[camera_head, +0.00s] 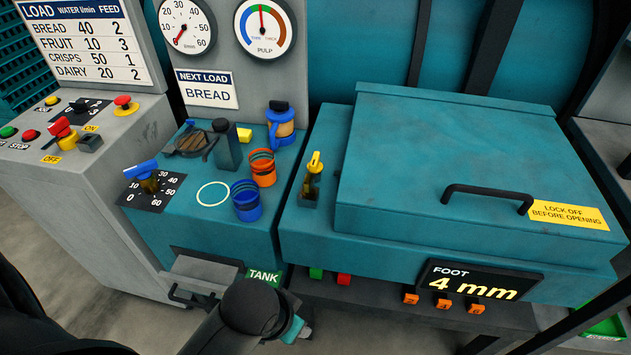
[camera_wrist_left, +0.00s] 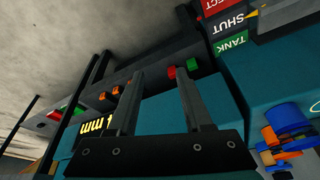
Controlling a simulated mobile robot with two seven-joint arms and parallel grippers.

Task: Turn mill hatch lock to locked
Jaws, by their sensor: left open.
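The mill's teal hatch (camera_head: 450,150) is down, with a black handle (camera_head: 487,190) and a yellow "LOCK OFF BEFORE OPENING" label (camera_head: 568,214). A yellow lever (camera_head: 314,163), which appears to be the hatch lock, stands nearly upright on a dark base at the hatch's left side. I cannot read any lock marking. My left arm reaches in at the bottom of the head view, below and left of the lever; its fingers are hidden there. In the left wrist view my left gripper (camera_wrist_left: 158,72) is open and empty, apart from the lever, which does not show. My right gripper is not in view.
Left of the lever stand orange (camera_head: 262,168) and blue (camera_head: 246,202) ringed cups and a blue-handled dial (camera_head: 142,172). The "4 mm" display (camera_head: 472,281) and orange buttons (camera_head: 442,303) are along the mill's front. A grey control cabinet (camera_head: 75,195) stands at left.

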